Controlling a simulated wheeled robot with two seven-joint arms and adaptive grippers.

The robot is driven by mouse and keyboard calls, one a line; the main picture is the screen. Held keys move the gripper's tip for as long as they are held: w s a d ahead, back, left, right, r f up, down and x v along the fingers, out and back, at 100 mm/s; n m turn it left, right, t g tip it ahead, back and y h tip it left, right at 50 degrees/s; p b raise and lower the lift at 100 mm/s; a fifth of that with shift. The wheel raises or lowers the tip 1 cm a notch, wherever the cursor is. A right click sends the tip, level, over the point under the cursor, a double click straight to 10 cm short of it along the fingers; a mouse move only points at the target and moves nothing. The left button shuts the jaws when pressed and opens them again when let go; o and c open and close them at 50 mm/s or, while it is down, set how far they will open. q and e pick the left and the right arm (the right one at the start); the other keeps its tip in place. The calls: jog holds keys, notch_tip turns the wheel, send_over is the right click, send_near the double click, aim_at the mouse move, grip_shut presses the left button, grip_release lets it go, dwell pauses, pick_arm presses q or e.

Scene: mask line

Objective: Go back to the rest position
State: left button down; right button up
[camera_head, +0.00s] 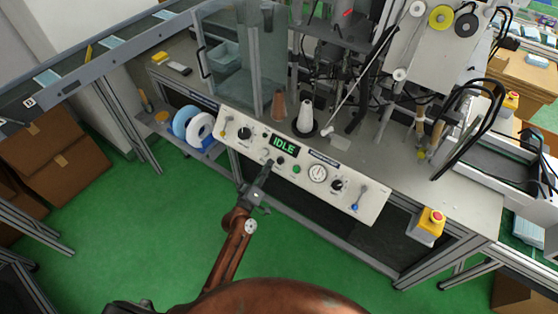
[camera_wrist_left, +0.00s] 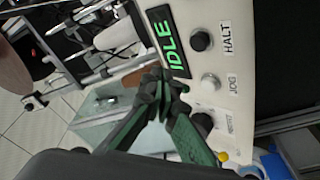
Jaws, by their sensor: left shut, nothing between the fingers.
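My left gripper (camera_head: 267,167) is shut with nothing between its fingers. In the head view its tips are in front of the white control panel (camera_head: 318,200), near the green IDLE display (camera_head: 284,144) and the buttons below it. In the left wrist view the closed fingertips (camera_wrist_left: 162,76) overlap the edge of the panel beside the IDLE display (camera_wrist_left: 171,44). The HALT knob (camera_wrist_left: 201,41) and the JOG button (camera_wrist_left: 210,82) show to their right. I cannot tell whether the tips touch the panel. My right gripper is not in view.
A machine with a clear guard door (camera_head: 232,70) stands behind the panel. A yellow box with a red emergency button (camera_head: 430,222) sits at the bench's right corner. Blue and white rolls (camera_head: 200,127) lie on a left shelf. The green floor (camera_head: 140,220) in front is clear.

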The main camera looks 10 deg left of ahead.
pick_arm(q)
jog(key=shift+f, duration=0.1)
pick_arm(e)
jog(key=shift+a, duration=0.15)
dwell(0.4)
pick_arm(q)
jog(key=s+a+f+m+g+y, duration=0.15)
jog(key=s+f, duration=0.25)
jog(key=f, duration=0.7)
jog(key=s+a+f+m+g, duration=0.1)
jog(key=s+f+g, duration=0.2)
jog(key=f, duration=0.8)
jog(key=s+a+f+m+g, duration=0.25)
jog(key=s+f+g, duration=0.25)
jog(key=s+f, duration=1.2)
jog(key=s+a+f+m+g+y, duration=0.1)
jog(key=s+a+f+g, duration=0.1)
jog(key=s+f, duration=0.6)
jog(key=s+a+f+m+g+y, duration=0.1)
jog(key=s+a+f+g, duration=0.15)
jog(key=s+f, duration=0.65)
jog(key=s+a+f+m+g, duration=0.1)
jog(key=s+g, duration=0.1)
jog(key=s, duration=1.1)
jog(key=s+a+f+m+g, duration=0.1)
jog(key=s+a+m+g, duration=0.1)
jog(key=s, duration=1.1)
jog(key=shift+a+f+y, duration=0.3)
jog(key=shift+f+y, duration=0.05)
